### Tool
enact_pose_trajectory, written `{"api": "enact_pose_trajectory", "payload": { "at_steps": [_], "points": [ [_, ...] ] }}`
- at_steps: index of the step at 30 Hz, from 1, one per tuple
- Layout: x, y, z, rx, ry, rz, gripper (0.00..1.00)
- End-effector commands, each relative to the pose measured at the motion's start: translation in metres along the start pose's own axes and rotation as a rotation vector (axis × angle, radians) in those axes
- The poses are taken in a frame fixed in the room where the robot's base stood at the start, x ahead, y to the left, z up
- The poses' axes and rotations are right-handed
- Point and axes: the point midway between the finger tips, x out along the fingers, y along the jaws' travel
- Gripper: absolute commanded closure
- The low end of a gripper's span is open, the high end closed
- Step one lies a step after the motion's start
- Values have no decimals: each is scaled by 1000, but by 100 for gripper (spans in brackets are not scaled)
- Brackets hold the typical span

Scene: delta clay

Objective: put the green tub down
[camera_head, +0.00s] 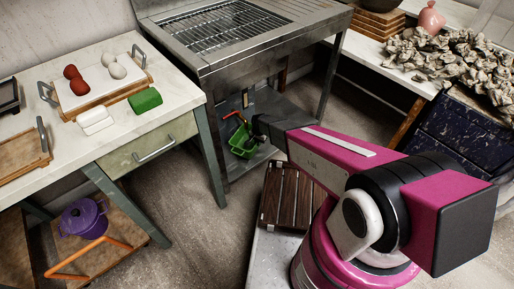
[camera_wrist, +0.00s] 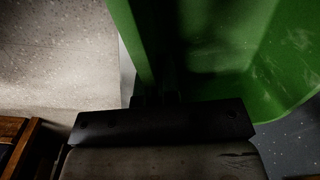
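The green tub (camera_head: 243,143) shows in the camera_head view at the lower shelf of the steel grill-topped stand, looking roughly upright. I cannot tell whether its base touches the shelf. My gripper (camera_head: 251,122) is at the tub's rim on its upper right side, reaching in from the right. In the camera_wrist view the green tub (camera_wrist: 295,60) fills the upper right, and its wall runs down between the fingers of my gripper (camera_wrist: 155,90), which looks shut on that wall. The fingertips are mostly hidden in dark shadow.
The steel stand (camera_head: 222,72) has a leg left of the tub and a top above it. A red-handled item (camera_head: 234,115) is close behind the tub. A dark slatted wooden board (camera_head: 285,197) lies in front. The left counter (camera_head: 177,122) holds trays and clay blocks. Open floor (camera_head: 195,225) lies between.

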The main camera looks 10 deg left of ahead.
Motion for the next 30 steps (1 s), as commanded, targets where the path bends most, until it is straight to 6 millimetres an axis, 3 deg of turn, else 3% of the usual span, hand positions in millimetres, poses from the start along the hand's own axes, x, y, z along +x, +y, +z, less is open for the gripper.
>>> {"api": "enact_pose_trajectory", "payload": {
  "at_steps": [9,21,24,30],
  "points": [
    [36,1,0,0,0,0,100],
    [41,2,0,0,1,-1,100],
    [40,2,0,0,1,-1,72],
    [40,2,0,0,0,0,72]
  ]
}}
